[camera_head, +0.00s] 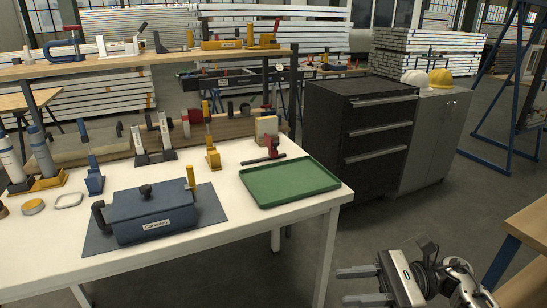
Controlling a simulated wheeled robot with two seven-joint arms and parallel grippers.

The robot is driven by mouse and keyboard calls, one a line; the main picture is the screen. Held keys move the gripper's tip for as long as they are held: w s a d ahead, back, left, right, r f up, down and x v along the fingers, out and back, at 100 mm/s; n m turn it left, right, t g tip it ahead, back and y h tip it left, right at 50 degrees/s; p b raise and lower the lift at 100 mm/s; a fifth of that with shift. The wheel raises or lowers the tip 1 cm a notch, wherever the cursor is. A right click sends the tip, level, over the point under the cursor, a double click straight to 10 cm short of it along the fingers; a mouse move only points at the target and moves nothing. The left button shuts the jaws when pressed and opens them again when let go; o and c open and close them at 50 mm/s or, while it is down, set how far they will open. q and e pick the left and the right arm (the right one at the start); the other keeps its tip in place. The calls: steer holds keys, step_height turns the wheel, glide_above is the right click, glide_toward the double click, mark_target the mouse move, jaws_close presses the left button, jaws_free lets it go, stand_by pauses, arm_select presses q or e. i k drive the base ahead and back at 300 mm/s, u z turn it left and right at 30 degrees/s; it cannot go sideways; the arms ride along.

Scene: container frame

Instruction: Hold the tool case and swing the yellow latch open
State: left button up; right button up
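The blue tool case (152,214) sits on a dark mat (99,240) on the white table. It has a black knob on top, a black handle at its left end and a white label on its front. The yellow latch (191,177) stands upright at the case's right end. My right gripper (358,285) is at the bottom right, off the table's right side and well away from the case. Its two fingers are apart with nothing between them. My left gripper is not in view.
A green tray (289,182) lies right of the case, with a red clamp (271,147) behind it. Several upright tools, including a blue one (94,180) and a yellow one (212,155), stand behind the case. A dark drawer cabinet (359,137) stands right of the table.

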mark_target(191, 186)
steer(key=u, duration=0.4)
steer(key=i, duration=1.35)
steer(key=u, duration=0.35)
